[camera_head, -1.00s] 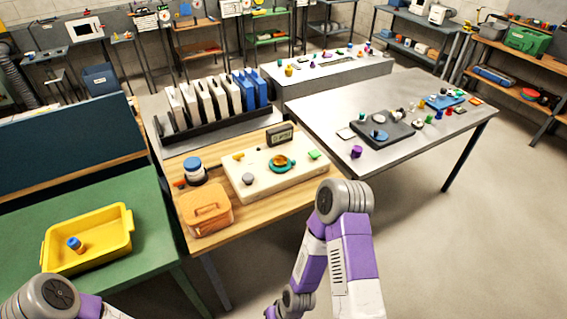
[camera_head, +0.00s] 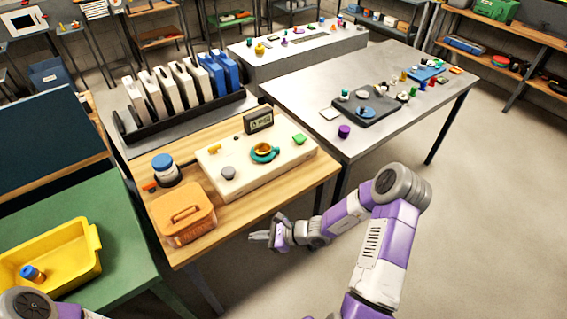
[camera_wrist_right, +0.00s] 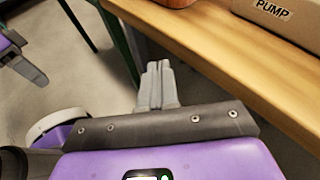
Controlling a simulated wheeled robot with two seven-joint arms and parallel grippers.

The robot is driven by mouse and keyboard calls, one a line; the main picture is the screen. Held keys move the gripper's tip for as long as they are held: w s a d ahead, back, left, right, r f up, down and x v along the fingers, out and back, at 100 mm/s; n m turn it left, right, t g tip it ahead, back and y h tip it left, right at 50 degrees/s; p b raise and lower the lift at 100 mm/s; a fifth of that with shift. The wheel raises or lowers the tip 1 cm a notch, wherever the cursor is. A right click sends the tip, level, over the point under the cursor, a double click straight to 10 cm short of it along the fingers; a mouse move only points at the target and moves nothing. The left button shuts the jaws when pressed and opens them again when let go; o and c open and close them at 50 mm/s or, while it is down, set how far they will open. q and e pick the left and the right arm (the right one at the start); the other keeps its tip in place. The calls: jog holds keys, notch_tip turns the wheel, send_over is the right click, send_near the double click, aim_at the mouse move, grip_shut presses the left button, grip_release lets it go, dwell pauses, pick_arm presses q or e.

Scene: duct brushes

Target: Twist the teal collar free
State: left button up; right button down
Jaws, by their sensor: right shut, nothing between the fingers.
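The teal collar (camera_head: 258,158) is a ring around an orange-gold round part on top of the cream box (camera_head: 222,182), on the wooden bench. My right gripper (camera_head: 258,236) is off the bench's front edge, in front of and apart from the box and collar. In the right wrist view its fingers (camera_wrist_right: 158,68) are together and empty, pointing towards the wooden edge. That view shows a corner of the box marked PUMP (camera_wrist_right: 272,12), but not the collar.
On the box are a grey knob (camera_head: 228,173), a green piece (camera_head: 299,139) and a small display (camera_head: 258,122). An orange case (camera_head: 184,214) and a blue-lidded jar (camera_head: 163,168) stand to its left. A yellow bin (camera_head: 75,262) is on the green table. Open floor lies right.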

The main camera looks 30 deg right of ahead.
jog(key=w+d+r+m+t+h+b, duration=0.1)
jog(key=w+d+r+m+t+h, duration=0.15)
jog(key=d, duration=0.35)
jog(key=w+d+r+m+t+h, duration=0.1)
jog(key=w+d+m+t, duration=0.25)
jog(key=d, duration=0.25)
jog(key=m+t+h+b, duration=0.2)
jog(key=m+t+h, duration=0.2)
jog(key=m+h, duration=0.15)
send_near(279, 150)
jog(key=shift+n+h, duration=0.25)
jog(key=shift+h, duration=0.05)
jog(key=w+b, duration=0.1)
jog(key=w, duration=0.1)
jog(key=w+b, duration=0.1)
jog(key=w, duration=0.1)
jog(key=w+b, duration=0.1)
jog(key=w, duration=0.1)
jog(key=shift+a, duration=0.3)
jog(key=shift+w+r, duration=0.1)
jog(key=shift+w, duration=0.3)
jog(key=shift+g, duration=0.3)
